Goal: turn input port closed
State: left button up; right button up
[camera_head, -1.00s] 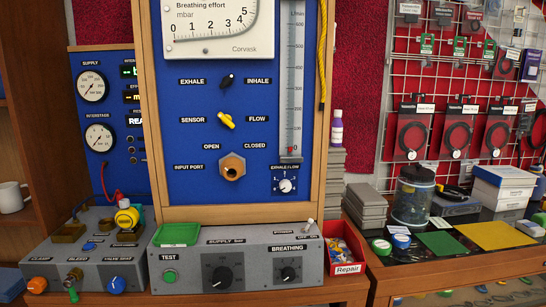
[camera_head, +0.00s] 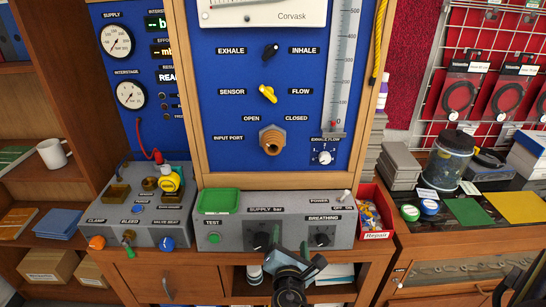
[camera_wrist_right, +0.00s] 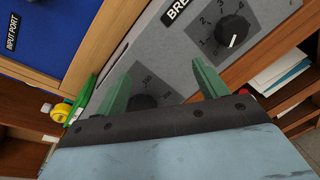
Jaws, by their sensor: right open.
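The INPUT PORT label (camera_wrist_right: 12,32) shows at that view's upper left. My left gripper is not in view.
The grey control box (camera_head: 225,228) bears the supply knob, partly behind my gripper, and the breathing knob (camera_head: 321,236). A yellow sensor knob (camera_head: 267,94) and the exhale-flow knob (camera_head: 324,157) sit near the port. A red repair bin (camera_head: 376,234) stands right. Space before the port is clear.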

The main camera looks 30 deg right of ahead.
aim_at(273, 152)
jog(key=w+a+r+n+t+h+p, duration=0.25)
jog(key=r+n+t, duration=0.45)
jog(key=r, duration=0.9)
jog(key=shift+n+g+y, duration=0.35)
jog(key=shift+n+g, duration=0.05)
jog(key=p+x, duration=0.1)
jog(key=x, duration=1.2)
jog(key=shift+w+a+p, duration=0.1)
jog(key=shift+w+p, duration=0.2)
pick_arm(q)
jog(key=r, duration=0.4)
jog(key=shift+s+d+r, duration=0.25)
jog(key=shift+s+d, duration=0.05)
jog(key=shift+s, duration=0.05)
pick_arm(e)
jog(key=c, duration=0.9)
jog(key=shift+f, duration=0.1)
jog(key=shift+c, duration=0.2)
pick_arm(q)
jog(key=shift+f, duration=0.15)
